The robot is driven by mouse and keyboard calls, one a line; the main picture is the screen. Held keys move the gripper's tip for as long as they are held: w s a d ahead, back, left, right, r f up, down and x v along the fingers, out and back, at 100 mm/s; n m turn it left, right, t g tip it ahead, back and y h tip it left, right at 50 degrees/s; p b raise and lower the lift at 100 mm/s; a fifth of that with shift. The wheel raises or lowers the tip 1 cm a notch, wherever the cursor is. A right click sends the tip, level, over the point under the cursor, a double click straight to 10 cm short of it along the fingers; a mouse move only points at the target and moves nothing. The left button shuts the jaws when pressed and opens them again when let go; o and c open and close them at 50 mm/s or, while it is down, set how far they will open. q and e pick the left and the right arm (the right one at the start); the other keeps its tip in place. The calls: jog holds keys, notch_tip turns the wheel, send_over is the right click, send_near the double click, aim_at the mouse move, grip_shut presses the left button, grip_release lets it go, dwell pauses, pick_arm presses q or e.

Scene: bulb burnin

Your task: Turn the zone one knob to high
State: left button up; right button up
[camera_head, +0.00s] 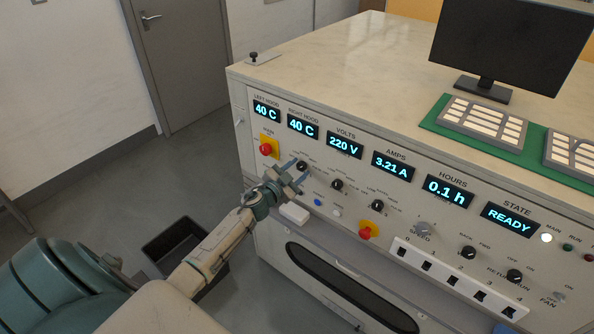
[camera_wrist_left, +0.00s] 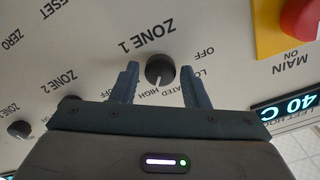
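The zone one knob (camera_wrist_left: 160,69) is round and black, on the grey panel under the upside-down words ZONE 1 in the left wrist view. Its pale mark points toward the bottom of that view, near the HIGH label. My left gripper (camera_wrist_left: 160,86) is open, one finger on each side of the knob, with gaps showing; I cannot tell whether it touches. In the head view my left gripper (camera_head: 291,177) is at the panel, by the zone one knob (camera_head: 301,165). My right gripper is not in view.
A red button (camera_head: 266,149) on a yellow plate is up and left of the knob. The zone two knob (camera_head: 337,184) is to its right. A white block (camera_head: 294,213) is below my left gripper. Lit displays (camera_head: 303,127) run above the knobs.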

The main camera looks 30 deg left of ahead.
pick_arm(q)
jog(key=shift+o, duration=0.6)
jog(key=shift+s, duration=0.25)
jog(key=s+b, duration=0.8)
jog(key=s, duration=0.2)
jog(key=shift+s+a, duration=0.2)
jog(key=shift+a, duration=0.25)
